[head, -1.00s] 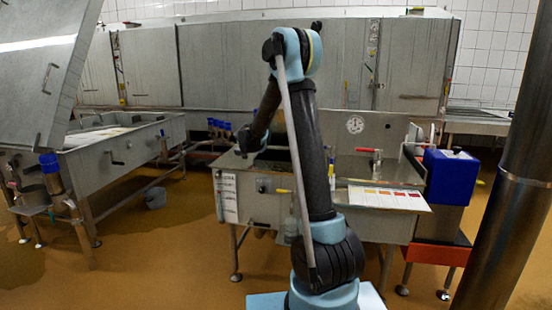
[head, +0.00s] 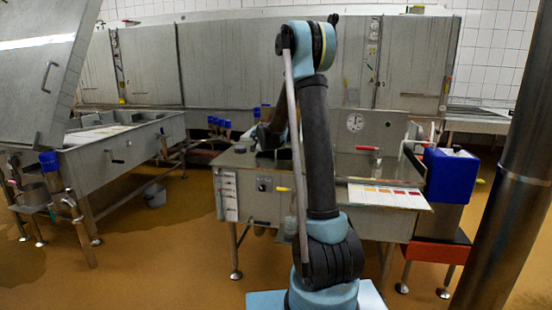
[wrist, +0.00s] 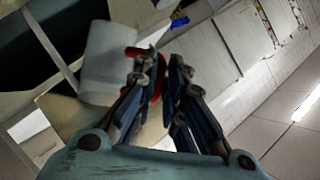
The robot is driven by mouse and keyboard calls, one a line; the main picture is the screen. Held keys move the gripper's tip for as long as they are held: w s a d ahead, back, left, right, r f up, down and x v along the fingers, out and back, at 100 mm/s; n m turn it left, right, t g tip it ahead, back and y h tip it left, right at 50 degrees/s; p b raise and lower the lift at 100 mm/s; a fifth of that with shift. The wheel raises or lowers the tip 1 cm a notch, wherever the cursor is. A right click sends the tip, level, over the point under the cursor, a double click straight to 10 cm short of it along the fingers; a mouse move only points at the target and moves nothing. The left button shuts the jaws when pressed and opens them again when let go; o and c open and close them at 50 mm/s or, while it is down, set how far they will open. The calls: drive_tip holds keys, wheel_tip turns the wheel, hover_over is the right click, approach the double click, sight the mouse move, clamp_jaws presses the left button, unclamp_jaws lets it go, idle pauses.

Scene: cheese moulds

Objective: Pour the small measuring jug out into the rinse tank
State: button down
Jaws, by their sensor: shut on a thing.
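In the wrist view, my gripper (wrist: 160,78) is shut on the red handle (wrist: 156,72) of a pale, whitish jug (wrist: 106,62). The jug's body is beside the fingers, on their left. The camera is strongly rolled, so I cannot tell how far the jug is tilted, and its contents do not show. In the head view, my arm reaches over a steel tank unit (head: 262,207) in the middle. My upper arm hides the gripper and jug there. I cannot tell for certain which basin is the rinse tank.
A colour chart (head: 388,196) lies on the unit's front edge. Another steel vat (head: 115,150) stands at the left. A thick steel post (head: 505,180) rises at the near right.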

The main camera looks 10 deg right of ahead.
drive_tip(key=shift+d+r, duration=0.1)
drive_tip(key=shift+r, duration=0.1)
drive_tip(key=shift+d+r+m+y+p, duration=0.3)
drive_tip(key=shift+r+m+y+p, duration=0.1)
drive_tip(key=shift+r+m+p, duration=0.2)
drive_tip(key=shift+s+d+f+m+t+y+p, duration=0.1)
drive_tip(key=shift+d+m+t+y+p, duration=0.25)
drive_tip(key=shift+d+m+p, duration=0.25)
drive_tip(key=shift+s+d+f+m+t+y+p, duration=0.1)
drive_tip(key=shift+d+m+t+y+p, duration=0.25)
drive_tip(key=shift+m+p, duration=0.3)
idle(1.0)
drive_tip(key=shift+d+f+m+y+p, duration=0.15)
drive_tip(key=shift+d+m+p, duration=0.1)
drive_tip(key=shift+d+m, duration=0.2)
drive_tip(key=shift+d+f+m+y+p, duration=0.15)
drive_tip(key=shift+d+m+p, duration=0.15)
drive_tip(key=shift+d, duration=0.2)
idle(0.3)
drive_tip(key=shift+s+d+r+m+t+y, duration=0.1)
drive_tip(key=shift+d+r+m+t, duration=0.2)
drive_tip(key=shift+d+m, duration=0.2)
drive_tip(key=shift+d+r+m+t+y, duration=0.1)
drive_tip(key=shift+d+r+m+t, duration=0.15)
drive_tip(key=shift+d+m, duration=0.25)
drive_tip(key=shift+s+d+r+m+t+y, duration=0.1)
drive_tip(key=shift+d+r+m+t, duration=0.25)
drive_tip(key=shift+d, duration=0.2)
idle(0.7)
